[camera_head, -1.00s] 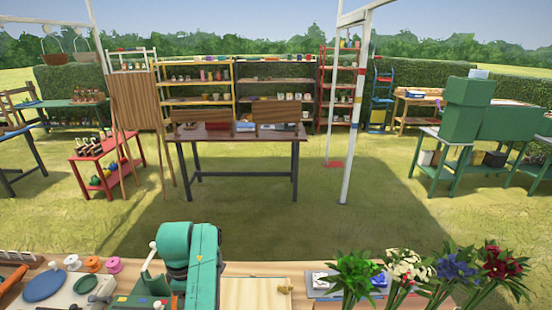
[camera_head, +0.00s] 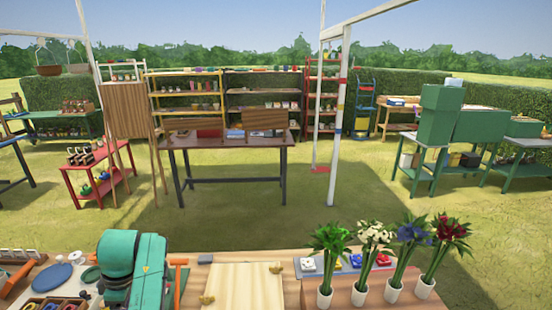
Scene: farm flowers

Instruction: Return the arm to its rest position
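Neither of my grippers shows in the head view, and no arm can be made out with certainty. A rounded teal body (camera_head: 118,252) with a small yellow mark stands at the near left of the workbench; I cannot tell whether it is a bench machine. Several white pots stand at the right of the bench. They hold a green leafy bunch (camera_head: 332,240), white flowers (camera_head: 374,236), blue flowers (camera_head: 413,230) and red flowers (camera_head: 450,224). The pots stand upright, and no gripper touches them.
A pale wooden board (camera_head: 245,285) lies at the middle of the near bench. A blue disc (camera_head: 54,277) lies at the left. Beyond the grass stand a dark table (camera_head: 225,140), a red bench (camera_head: 88,164), a green stand (camera_head: 440,115) and a white post (camera_head: 340,130).

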